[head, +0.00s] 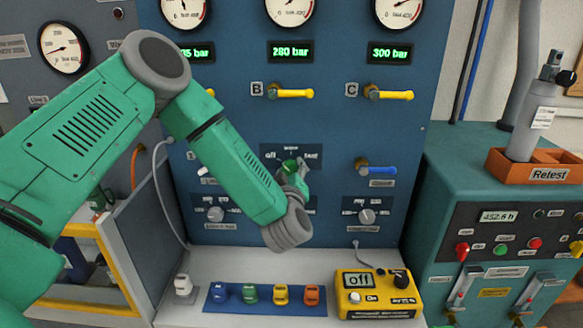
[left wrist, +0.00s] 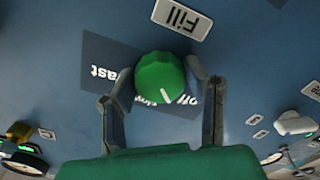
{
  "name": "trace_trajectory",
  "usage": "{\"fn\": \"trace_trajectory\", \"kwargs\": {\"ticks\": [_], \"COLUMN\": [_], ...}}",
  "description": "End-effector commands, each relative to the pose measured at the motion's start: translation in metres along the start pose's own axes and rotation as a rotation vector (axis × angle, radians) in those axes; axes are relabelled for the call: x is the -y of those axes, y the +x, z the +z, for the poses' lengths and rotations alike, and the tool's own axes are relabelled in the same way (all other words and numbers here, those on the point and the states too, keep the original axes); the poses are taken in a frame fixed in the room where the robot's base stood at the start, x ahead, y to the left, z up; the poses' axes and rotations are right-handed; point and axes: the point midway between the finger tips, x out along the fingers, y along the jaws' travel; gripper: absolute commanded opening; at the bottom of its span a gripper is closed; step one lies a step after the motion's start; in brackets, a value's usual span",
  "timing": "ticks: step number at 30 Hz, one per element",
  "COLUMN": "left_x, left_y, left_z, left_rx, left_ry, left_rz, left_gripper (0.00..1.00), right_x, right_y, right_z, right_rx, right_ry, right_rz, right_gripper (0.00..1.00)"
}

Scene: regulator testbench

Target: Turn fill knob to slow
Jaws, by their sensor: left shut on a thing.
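The green fill knob (head: 289,165) sits on a dark plate (head: 270,152) on the blue panel. In the head view "off" shows at the plate's left and "fast" at its right, with a small label above. My left gripper (head: 296,172) is at the knob; its arm partly covers it. In the left wrist view the knob (left wrist: 161,78) lies between the two fingers of my left gripper (left wrist: 157,72), which is shut on it. The knob's white mark points down and slightly right, between the partly hidden "slow" and "off". My right gripper is not in view.
A "Fill" label (left wrist: 181,18) is beside the knob plate. Yellow levers (head: 291,93) are above and a blue lever (head: 378,170) is to the right. A yellow box reading "off" (head: 377,294) and several small coloured items stand on the ledge (head: 240,262) below.

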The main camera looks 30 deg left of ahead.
Motion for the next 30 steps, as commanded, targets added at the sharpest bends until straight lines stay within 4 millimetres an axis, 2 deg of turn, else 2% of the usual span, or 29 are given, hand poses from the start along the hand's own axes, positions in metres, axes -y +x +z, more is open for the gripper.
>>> {"fn": "trace_trajectory", "kwargs": {"ticks": [6, 18, 30], "left_x": [-0.003, -0.004, -0.004], "left_y": [0.001, 0.001, 0.001], "left_z": [-0.003, -0.002, -0.001], "left_rx": [-0.004, -0.005, -0.005], "left_ry": [0.208, 0.561, 0.762], "left_rz": [0.002, 0.003, 0.001], "left_gripper": [0.12, 0.12, 0.12], "right_x": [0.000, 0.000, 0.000], "right_y": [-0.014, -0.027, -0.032], "right_z": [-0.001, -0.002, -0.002], "right_rx": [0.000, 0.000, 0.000], "right_ry": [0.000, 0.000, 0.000], "right_rz": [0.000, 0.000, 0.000], "right_gripper": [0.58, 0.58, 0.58]}}
